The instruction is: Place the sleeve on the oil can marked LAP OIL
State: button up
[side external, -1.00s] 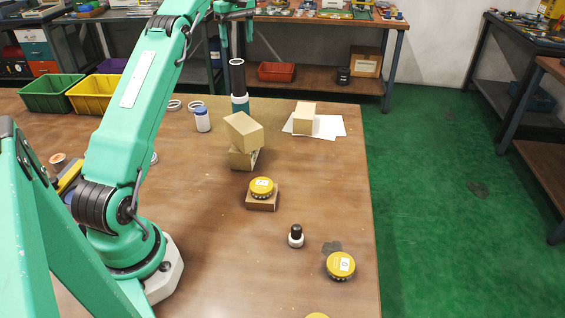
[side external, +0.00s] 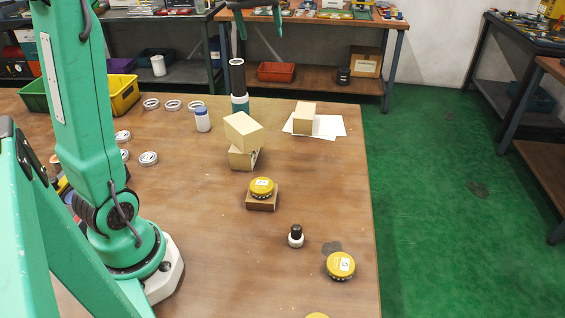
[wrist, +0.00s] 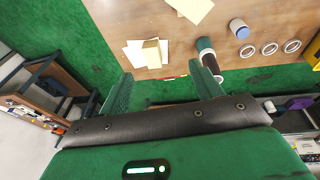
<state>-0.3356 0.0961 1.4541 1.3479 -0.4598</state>
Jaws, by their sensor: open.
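A dark tube (side external: 238,76), which looks like the sleeve, stands upright on a teal can with a white band (side external: 240,104) near the table's far edge. They look stacked in line; I cannot tell how well the tube is seated. No LAP OIL marking is readable. The wrist view shows the can (wrist: 204,44) and the tube (wrist: 211,62) beside my right finger, which partly overlaps the tube. My gripper (side external: 260,29) is open and empty, above and slightly right of the tube in the side view. Its spread fingers also show in the wrist view (wrist: 161,70).
Stacked tan boxes (side external: 243,130), a blue-capped white bottle (side external: 202,119) and white rings (side external: 172,105) are near the can. A box on paper (side external: 304,112) stands right.

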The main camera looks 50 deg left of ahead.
jog(key=s+d+f+m+t, duration=0.1)
jog(key=s+d+f+m, duration=0.3)
jog(key=s, duration=0.6)
jog(key=s+d+f+m+t+h, duration=0.1)
jog(key=s+d+f+m, duration=0.4)
jog(key=s+d, duration=0.5)
notch_tip(320, 180, down, 3)
jog(key=shift+d+r+t, duration=0.1)
jog(key=shift+d+t, duration=0.3)
jog(key=shift+t, duration=0.1)
